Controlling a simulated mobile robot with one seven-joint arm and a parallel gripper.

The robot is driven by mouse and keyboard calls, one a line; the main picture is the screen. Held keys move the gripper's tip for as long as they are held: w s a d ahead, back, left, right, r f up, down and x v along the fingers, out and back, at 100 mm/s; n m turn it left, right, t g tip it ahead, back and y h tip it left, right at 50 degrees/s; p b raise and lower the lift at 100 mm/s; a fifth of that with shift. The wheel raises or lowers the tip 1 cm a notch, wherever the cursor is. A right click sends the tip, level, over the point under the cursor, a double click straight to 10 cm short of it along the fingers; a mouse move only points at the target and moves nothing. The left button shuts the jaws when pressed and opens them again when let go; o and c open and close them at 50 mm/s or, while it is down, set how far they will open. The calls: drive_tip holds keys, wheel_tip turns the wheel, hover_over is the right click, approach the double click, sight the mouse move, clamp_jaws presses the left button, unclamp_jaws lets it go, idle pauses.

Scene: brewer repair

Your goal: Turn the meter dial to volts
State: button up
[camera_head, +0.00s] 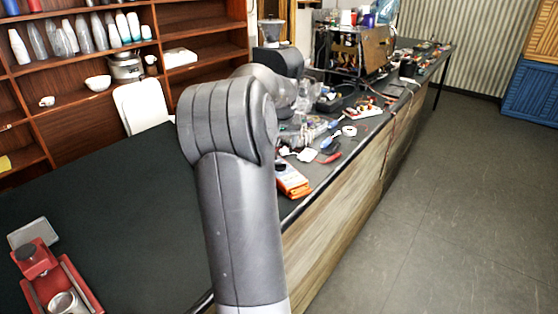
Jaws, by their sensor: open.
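An orange meter (292,180) lies on the dark bench top near its front edge, just right of my arm's elbow. Its left part is hidden behind my arm. A dark spot near its upper left may be the dial, but its setting is too small to read. My arm rises from the bottom and bends back over the bench. My gripper (301,131) seems to be just beyond the elbow, pointing down among the clutter behind the meter. It is open and looks apart from the meter; its fingers are hard to make out.
Tools and small parts, including a red-handled one (330,158) and a white tape roll (349,131), crowd the bench behind the meter. An opened machine (345,48) stands farther back. A red device (48,277) sits front left.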

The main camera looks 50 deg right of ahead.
sight(280, 163)
drive_tip(key=x, duration=1)
drive_tip(key=shift+f, duration=0.2)
drive_tip(key=shift+a, duration=0.1)
drive_tip(key=c, duration=1)
drive_tip(key=shift+w+m, duration=0.1)
drive_tip(key=shift+m, duration=0.2)
drive_tip(key=m, duration=0.2)
drive_tip(key=m+g, duration=0.1)
drive_tip(key=shift+w+a+m+g+h, duration=0.1)
drive_tip(key=shift+m+g+h, duration=0.2)
drive_tip(key=shift+m+h, duration=0.1)
drive_tip(key=shift+m+g, duration=0.9)
drive_tip(key=shift+m, duration=1.3)
